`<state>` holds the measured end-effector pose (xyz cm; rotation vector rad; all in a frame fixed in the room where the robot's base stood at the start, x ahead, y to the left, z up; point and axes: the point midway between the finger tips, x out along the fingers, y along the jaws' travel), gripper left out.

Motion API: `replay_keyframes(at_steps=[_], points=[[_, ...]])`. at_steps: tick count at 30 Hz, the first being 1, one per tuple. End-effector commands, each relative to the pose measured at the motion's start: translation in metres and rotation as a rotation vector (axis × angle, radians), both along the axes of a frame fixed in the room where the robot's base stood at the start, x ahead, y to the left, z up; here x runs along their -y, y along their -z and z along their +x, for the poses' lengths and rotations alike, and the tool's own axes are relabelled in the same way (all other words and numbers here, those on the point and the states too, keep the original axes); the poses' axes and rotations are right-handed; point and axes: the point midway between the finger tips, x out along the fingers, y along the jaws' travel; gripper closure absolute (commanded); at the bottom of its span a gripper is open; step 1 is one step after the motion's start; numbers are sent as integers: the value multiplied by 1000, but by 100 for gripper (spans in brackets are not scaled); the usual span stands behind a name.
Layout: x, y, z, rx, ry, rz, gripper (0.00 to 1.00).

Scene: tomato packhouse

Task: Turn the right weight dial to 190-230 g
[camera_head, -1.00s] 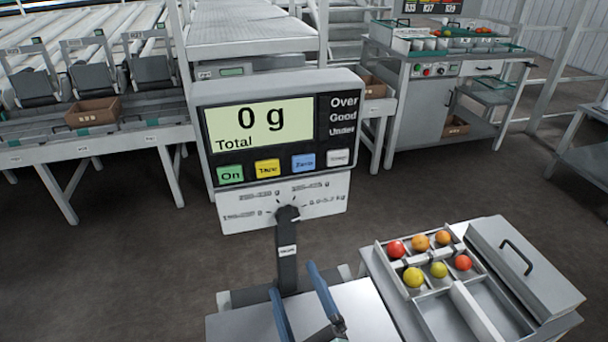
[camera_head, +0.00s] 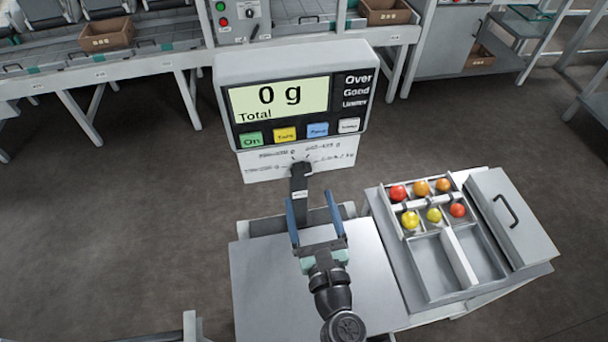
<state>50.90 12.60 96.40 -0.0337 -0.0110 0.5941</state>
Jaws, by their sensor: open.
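A grey scale head (camera_head: 296,62) shows "0 g" and "Total" on its display (camera_head: 279,97). A white label plate (camera_head: 343,152) below it carries small printed gram and kg ranges, too blurred to read surely. A black dial (camera_head: 300,168) sits at the plate's lower middle. Its pointer setting is too small to tell. A dark post (camera_head: 299,190) runs down below the dial. My gripper (camera_head: 313,198) is open and empty, with blue fingers pointing up toward the plate. The fingers appear below the dial, on either side of the post's lower part; their depth gap is unclear.
A steel platform (camera_head: 262,292) lies under my gripper. At right, a divided tray (camera_head: 432,272) holds several red, orange and yellow tomatoes, beside a grey handled lid (camera_head: 529,237). Conveyor racks and a control box (camera_head: 232,15) stand behind. Open floor (camera_head: 110,235) lies left.

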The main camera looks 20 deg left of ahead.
Motion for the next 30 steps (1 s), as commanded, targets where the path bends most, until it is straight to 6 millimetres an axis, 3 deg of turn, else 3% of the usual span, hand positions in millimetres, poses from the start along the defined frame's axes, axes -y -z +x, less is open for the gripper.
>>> replay_keyframes(at_steps=[3, 9, 23, 30], points=[[-15, -2, 21, 2, -2, 1, 16], [-30, -1, 44, 2, -2, -1, 16], [-37, 0, 54, 0, 0, -2, 16], [-37, 0, 54, 0, 0, -2, 57]])
